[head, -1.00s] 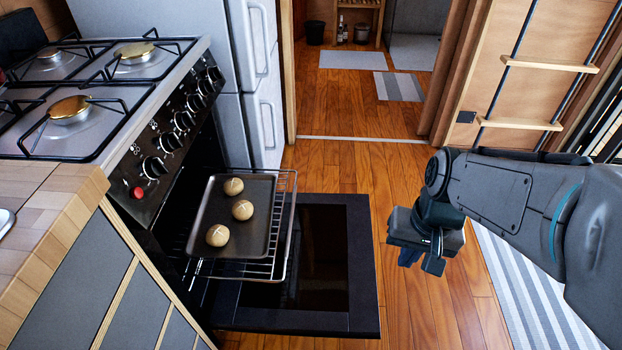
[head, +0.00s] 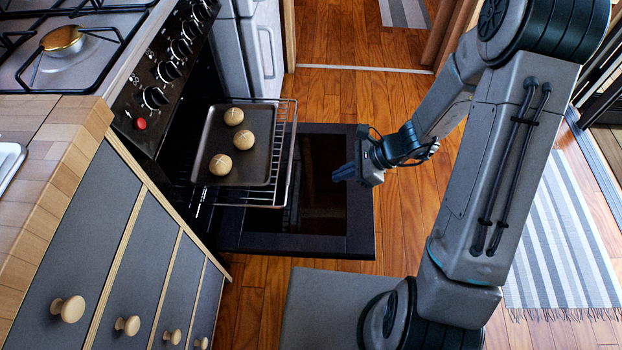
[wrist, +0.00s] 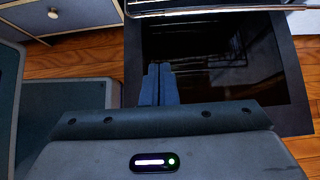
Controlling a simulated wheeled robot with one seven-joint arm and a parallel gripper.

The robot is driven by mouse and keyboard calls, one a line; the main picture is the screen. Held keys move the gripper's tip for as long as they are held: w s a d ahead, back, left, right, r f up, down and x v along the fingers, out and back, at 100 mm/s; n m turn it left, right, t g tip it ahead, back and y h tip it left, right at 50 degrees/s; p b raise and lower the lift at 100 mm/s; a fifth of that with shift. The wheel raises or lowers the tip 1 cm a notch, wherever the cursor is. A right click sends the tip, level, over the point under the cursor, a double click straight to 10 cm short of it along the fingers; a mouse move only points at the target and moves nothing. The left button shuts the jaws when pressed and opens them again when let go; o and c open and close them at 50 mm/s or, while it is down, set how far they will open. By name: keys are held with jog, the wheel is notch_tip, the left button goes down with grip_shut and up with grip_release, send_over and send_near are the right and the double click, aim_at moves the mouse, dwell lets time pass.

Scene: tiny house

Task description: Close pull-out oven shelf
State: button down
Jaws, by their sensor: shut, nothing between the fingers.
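The pull-out oven shelf (head: 287,155) is a wire rack that sticks out of the oven over the lowered door. A dark baking tray (head: 254,168) with several parts of its flat base bare rests on it. Three round buns (head: 220,164) sit on the tray. The oven door (head: 362,215) is folded down flat, dark with a glass panel; it also fills the upper part of the wrist view (wrist: 290,75). The shelf's front bar (wrist: 200,14) crosses the top of the wrist view. My gripper (head: 338,174) is shut and empty, right of the shelf and above the door's outer part, apart from the shelf.
The stove top with a burner (head: 62,40) and knobs (head: 155,97) is above the oven. Drawers with round knobs (head: 127,325) line the near left. A fridge (head: 260,50) stands beyond. Wooden floor (head: 400,225) and a striped rug (head: 560,230) lie to the right.

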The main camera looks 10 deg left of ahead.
jog(key=a+r+b+x, duration=0.2)
jog(key=b+x, duration=0.3)
jog(key=x, duration=0.7)
jog(key=shift+a+f, duration=0.2)
jog(key=shift+s, duration=0.1)
